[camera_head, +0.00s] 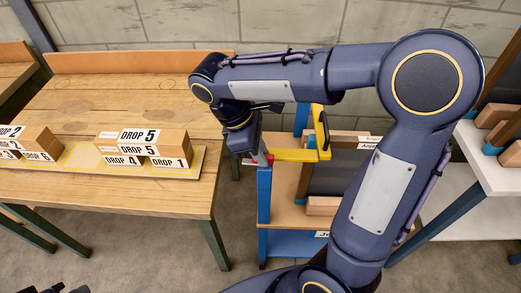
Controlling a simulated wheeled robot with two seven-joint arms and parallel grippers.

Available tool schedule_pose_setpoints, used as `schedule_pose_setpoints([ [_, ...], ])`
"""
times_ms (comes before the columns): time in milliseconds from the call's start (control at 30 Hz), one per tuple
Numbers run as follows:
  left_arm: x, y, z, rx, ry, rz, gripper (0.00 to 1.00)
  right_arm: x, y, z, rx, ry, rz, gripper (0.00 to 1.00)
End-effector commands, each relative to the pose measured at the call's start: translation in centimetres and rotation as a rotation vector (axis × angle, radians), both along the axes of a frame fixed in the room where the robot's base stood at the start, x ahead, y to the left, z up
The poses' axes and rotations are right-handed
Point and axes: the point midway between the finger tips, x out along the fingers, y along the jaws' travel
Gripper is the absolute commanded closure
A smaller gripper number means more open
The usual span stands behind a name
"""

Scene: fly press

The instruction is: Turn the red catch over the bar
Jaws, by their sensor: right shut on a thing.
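The red catch (268,158) shows as a small red piece at the left end of the yellow bar (297,155), by the top of a blue upright. My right gripper (258,157) is at this end and is shut on the red catch, hiding most of it. Whether the catch lies over the bar cannot be told. A yellow upright piece with a black handle (323,132) stands at the bar's right end. Dark tips, apparently of my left gripper (66,289), just show at the bottom left edge; their opening cannot be told.
A blue-framed stand (264,210) with wooden shelves is below the bar, partly behind my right arm. A wooden bench (100,105) at left holds labelled DROP blocks (160,140) on a board. A white table (488,150) with wooden pieces stands at right.

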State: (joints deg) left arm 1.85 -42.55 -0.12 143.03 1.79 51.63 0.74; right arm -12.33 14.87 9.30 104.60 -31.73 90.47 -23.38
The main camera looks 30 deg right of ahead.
Motion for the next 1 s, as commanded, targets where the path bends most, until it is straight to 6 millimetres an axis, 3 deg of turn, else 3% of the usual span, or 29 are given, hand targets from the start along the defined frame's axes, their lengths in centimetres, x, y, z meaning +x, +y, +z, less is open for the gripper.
schedule_pose_setpoints([
  [267,0.0,0.0,1.7,0.0,0.0,0.0,1.0,0.2,-0.1,0.3,0.001,0.002,-0.174,1.0],
  [1000,0.0,0.0,5.6,0.0,0.0,0.0,1.0,0.5,-0.8,0.3,0.001,-0.001,-0.876,1.0],
])
